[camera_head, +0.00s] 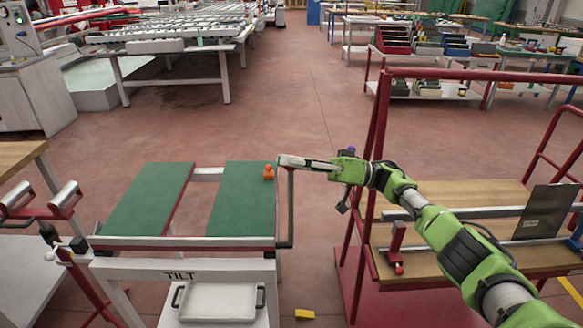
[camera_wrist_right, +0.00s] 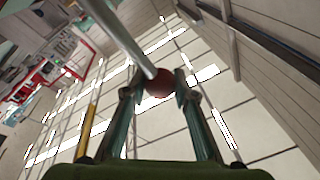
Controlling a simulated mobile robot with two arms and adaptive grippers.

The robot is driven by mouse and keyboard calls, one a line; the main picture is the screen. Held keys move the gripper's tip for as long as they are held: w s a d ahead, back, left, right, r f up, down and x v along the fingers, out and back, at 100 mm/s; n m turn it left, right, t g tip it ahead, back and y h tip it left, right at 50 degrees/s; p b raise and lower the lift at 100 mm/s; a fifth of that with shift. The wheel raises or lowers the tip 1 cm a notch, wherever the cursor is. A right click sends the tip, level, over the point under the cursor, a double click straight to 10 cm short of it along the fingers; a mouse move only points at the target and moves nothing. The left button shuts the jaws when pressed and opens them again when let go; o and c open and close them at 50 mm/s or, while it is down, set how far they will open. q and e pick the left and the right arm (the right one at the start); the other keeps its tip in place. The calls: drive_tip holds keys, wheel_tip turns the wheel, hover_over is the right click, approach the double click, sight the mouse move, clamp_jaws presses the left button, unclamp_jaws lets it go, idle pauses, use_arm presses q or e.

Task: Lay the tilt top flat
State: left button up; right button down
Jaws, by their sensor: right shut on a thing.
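The tilt table has a top of two green panels, a left one (camera_head: 148,200) and a right one (camera_head: 243,205), with a gap between them. Its front board is marked TILT (camera_head: 180,275). I cannot tell the top's exact angle from this view. A dark upright lever (camera_head: 291,215) stands at the table's right edge. My right gripper (camera_head: 284,161) is at the lever's upper end. In the wrist view my right gripper (camera_wrist_right: 163,88) is shut on a dark red ball knob (camera_wrist_right: 159,83) at the end of a grey rod (camera_wrist_right: 125,40). My left gripper is out of view.
A small orange piece (camera_head: 268,173) shows at the right panel's edge. A red-framed cart (camera_head: 440,195) with a wooden deck stands close on the right, under my right arm. A yellow block (camera_head: 305,314) lies on the floor in front. Open floor lies beyond the table.

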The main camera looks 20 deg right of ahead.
drive_tip(key=shift+w+d+r, duration=0.15)
drive_tip(key=shift+w, duration=0.05)
drive_tip(key=c, duration=2)
unclamp_jaws()
drive_tip(key=o, duration=0.4)
drive_tip(key=shift+w+f, duration=0.15)
drive_tip(key=shift+f, duration=0.05)
drive_tip(key=shift+s+d, duration=0.2)
drive_tip(key=shift+d, duration=0.1)
drive_tip(key=v, duration=0.6)
drive_tip(key=shift+d+f, duration=0.15)
drive_tip(key=shift+d, duration=0.15)
